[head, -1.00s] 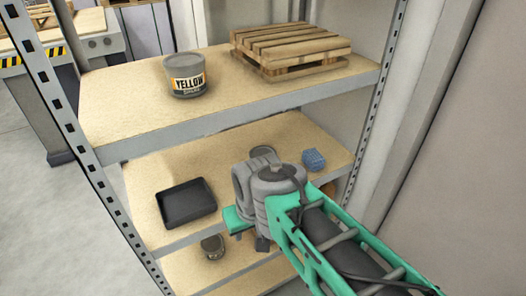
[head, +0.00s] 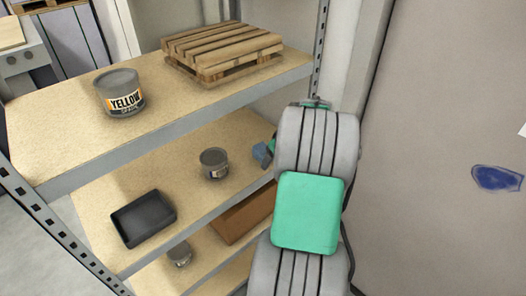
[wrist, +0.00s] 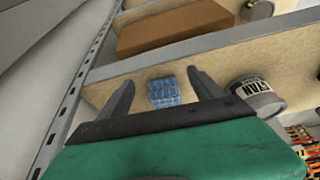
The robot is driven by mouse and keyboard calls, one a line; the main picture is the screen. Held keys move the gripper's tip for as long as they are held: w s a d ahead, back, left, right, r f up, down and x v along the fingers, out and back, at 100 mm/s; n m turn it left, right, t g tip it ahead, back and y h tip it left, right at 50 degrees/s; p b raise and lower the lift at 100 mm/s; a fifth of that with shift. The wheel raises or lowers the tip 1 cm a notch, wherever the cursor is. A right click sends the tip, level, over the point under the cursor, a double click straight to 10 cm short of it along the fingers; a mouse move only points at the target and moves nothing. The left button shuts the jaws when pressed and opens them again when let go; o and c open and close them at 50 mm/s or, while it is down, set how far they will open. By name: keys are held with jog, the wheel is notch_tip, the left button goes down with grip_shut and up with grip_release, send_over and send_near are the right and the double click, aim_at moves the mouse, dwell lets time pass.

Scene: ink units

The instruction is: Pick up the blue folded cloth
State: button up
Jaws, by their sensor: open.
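The blue folded cloth (wrist: 164,92) lies on a wooden shelf board and shows between my two fingers in the wrist view. My gripper (wrist: 158,82) is open, with one finger on each side of the cloth in the picture; I cannot tell whether either finger touches it. In the head view a part of the blue cloth (head: 260,152) shows at the right end of the middle shelf, beside the green end of my gripper. My arm hides the rest of that spot.
A grey can (head: 214,163) stands on the same shelf; it is right of the cloth in the wrist view (wrist: 258,98). A black tray (head: 143,218) lies at the shelf's left. A yellow-labelled can (head: 119,93) and wooden pallet (head: 222,52) are above. A brown box (head: 243,215) is below.

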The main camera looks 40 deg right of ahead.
aim_at(263, 148)
jog(key=shift+w+d+r, duration=0.1)
jog(key=shift+w, duration=0.95)
jog(key=w, duration=0.1)
jog(key=w+p, duration=0.1)
jog(key=w, duration=0.1)
jog(key=w+p, duration=0.1)
jog(key=w, duration=0.1)
jog(key=shift+f, duration=0.4)
jog(key=shift+w+d+f, duration=0.1)
jog(key=shift+f, duration=0.1)
jog(key=c, duration=1.4)
jog(key=shift+r+b, duration=0.15)
jog(key=shift+b, duration=0.4)
jog(key=s+b, duration=0.1)
jog(key=s, duration=0.5)
jog(key=s+b, duration=0.1)
jog(key=s, duration=0.5)
jog(key=s+b, duration=0.1)
jog(key=s, duration=0.5)
jog(key=shift+a+r, duration=0.15)
jog(key=shift+a, duration=0.25)
